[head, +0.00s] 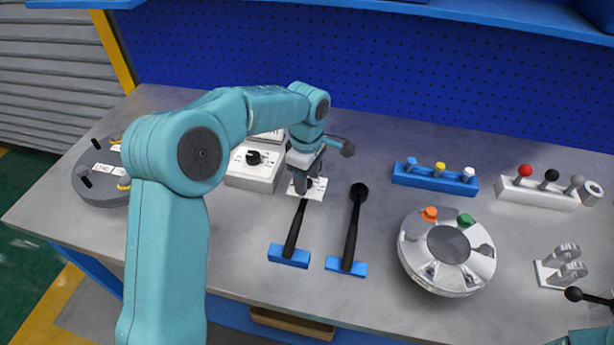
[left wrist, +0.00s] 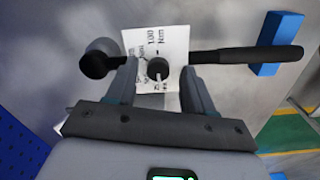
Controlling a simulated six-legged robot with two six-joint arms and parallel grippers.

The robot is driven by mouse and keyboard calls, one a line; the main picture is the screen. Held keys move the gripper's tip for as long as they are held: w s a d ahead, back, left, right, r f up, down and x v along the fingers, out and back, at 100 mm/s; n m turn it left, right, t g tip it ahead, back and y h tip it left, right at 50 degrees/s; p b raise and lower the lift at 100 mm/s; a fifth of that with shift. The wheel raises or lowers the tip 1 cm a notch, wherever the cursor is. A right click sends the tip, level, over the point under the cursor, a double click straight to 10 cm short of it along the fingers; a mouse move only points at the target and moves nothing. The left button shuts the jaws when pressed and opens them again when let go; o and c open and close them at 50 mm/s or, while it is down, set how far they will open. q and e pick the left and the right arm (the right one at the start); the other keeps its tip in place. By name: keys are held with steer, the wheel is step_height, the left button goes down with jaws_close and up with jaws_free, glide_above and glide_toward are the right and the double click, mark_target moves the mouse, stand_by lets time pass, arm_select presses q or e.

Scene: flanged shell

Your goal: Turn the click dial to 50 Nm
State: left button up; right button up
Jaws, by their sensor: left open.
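The click dial (left wrist: 157,68) is a small black knob on a white card (left wrist: 176,42) in the left wrist view. The card reads "100 Nm" above the knob, with smaller lettering beside and below it; I cannot tell for sure which mark the knob points to. In the head view the card (head: 318,188) lies at the far end of a black-handled wrench (head: 296,230). My left gripper (left wrist: 158,82) is open, its two fingers on either side of the knob; contact cannot be told. In the head view the left gripper (head: 304,180) partly hides the dial.
A second black wrench (head: 351,235) lies to the right. A white box with a black knob (head: 265,175) stands left of the gripper. A round metal flange (head: 420,265), a blue rack (head: 425,181) and a white lever rack (head: 535,195) stand farther right. A grey drum (head: 90,180) is left.

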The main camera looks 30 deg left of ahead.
arm_select(q)
steer(key=shift+w+f, duration=0.15)
steer(key=shift+c, duration=0.3)
jaws_close()
steer(key=shift+m, duration=0.9)
stand_by(0.9)
steer(key=shift+o, duration=0.3)
jaws_free()
step_height(320, 180, up, 16)
steer(key=p, duration=0.1)
steer(key=shift+r+p, duration=0.25)
steer(key=shift+p, duration=0.15)
